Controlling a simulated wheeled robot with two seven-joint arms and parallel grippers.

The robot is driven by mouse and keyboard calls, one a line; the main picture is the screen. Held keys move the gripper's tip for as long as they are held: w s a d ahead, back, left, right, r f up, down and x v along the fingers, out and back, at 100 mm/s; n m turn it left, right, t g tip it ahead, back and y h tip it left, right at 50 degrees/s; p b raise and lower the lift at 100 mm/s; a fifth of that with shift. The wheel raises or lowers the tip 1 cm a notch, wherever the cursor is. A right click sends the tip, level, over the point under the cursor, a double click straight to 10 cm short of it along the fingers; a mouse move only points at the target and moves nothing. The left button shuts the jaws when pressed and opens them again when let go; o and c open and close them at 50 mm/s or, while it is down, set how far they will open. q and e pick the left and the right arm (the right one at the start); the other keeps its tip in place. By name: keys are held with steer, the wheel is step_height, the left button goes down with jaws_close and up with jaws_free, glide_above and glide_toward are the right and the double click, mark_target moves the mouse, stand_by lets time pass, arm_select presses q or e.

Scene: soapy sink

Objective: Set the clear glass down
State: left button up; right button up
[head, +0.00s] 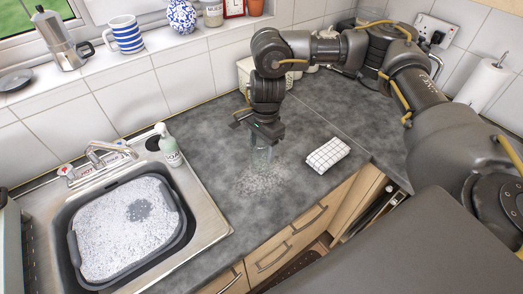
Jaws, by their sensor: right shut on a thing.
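The clear glass (261,158) is faint and see-through, at or just above the dark grey countertop right of the sink. My right gripper (261,138) points down and is shut on the glass at its upper part. A pale speckled patch of foam or water (258,182) shows on the counter under and around the glass. I cannot tell whether the base of the glass touches the counter. My left gripper is not in view.
A folded white checked cloth (327,155) lies right of the glass. A soap bottle (169,146) stands at the sink's edge. The sink holds a grey basin (183,235) of suds. The counter's front edge, above wooden drawers (290,245), is close. Bare counter lies behind the cloth.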

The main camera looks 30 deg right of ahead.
steer(key=shift+w+a+f, duration=0.1)
steer(key=shift+w+f, duration=0.15)
steer(key=shift+f, duration=0.25)
step_height(320, 180, down, 2)
steer(key=shift+f+p, duration=0.25)
steer(key=shift+p, duration=0.65)
steer(key=shift+f, duration=0.15)
steer(key=shift+f+b, duration=0.2)
steer(key=shift+b, duration=0.1)
steer(key=o, duration=1.2)
steer(key=shift+r, duration=0.1)
